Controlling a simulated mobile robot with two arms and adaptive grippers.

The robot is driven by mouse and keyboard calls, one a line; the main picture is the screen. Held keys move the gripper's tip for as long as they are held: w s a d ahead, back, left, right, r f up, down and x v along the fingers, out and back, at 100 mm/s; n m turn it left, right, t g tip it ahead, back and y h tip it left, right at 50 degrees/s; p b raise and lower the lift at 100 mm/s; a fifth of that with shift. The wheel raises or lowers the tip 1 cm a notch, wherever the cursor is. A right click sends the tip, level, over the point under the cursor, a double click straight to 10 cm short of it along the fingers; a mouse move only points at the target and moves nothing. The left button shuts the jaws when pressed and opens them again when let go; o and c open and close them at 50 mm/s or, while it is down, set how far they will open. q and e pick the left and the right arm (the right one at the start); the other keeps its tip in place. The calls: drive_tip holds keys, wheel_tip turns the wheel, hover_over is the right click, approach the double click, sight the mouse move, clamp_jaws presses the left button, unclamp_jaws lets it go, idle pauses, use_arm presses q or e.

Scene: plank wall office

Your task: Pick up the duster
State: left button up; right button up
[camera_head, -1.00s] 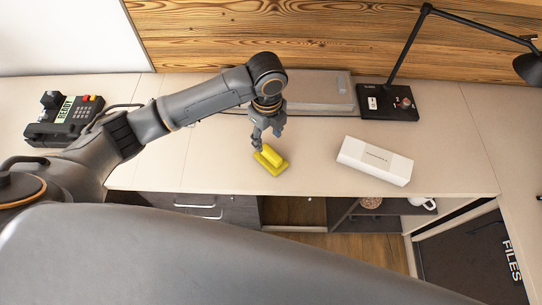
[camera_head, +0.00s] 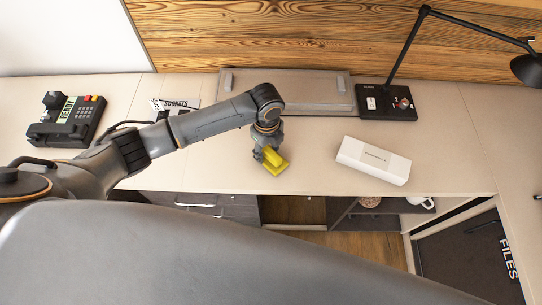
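The duster (camera_head: 276,169) is a small yellow block with a raised grip, lying on the pale desk near its front edge, left of the white box. My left gripper (camera_head: 268,155) points down right at the duster, with its fingers at the duster's raised part. The fingers overlap the yellow grip, and the arm above hides part of them, so I cannot tell whether they are closed on it. My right gripper is not in view; a large grey arm link of mine fills the bottom of the picture.
A white box (camera_head: 373,160) lies right of the duster. A desk lamp with a black base (camera_head: 387,103) stands behind it. A grey case (camera_head: 300,95) lies along the wooden wall. A dark telephone (camera_head: 67,121) is at the left. Open shelves and drawers sit below the desk edge.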

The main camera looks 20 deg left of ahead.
sight(268, 149)
use_arm(q)
clamp_jaws()
drive_tip(key=shift+r, duration=0.15)
drive_tip(key=shift+r, duration=0.25)
wheel_tip(268, 149, up, 2)
drive_tip(key=shift+r, duration=0.1)
drive_tip(key=s+r+b, duration=0.1)
drive_tip(key=s+r, duration=0.9)
drive_tip(key=s, duration=0.4)
drive_tip(key=w+a+r+n, duration=0.2)
drive_tip(key=r+n, duration=0.2)
drive_tip(key=n, duration=0.8)
drive_tip(key=w+a+r+n, duration=0.2)
drive_tip(key=r+n, duration=0.3)
drive_tip(key=n, duration=0.6)
drive_tip(key=shift+w+a+r+n, duration=0.15)
drive_tip(key=shift+w+a+n, duration=0.25)
drive_tip(key=shift+w, duration=0.2)
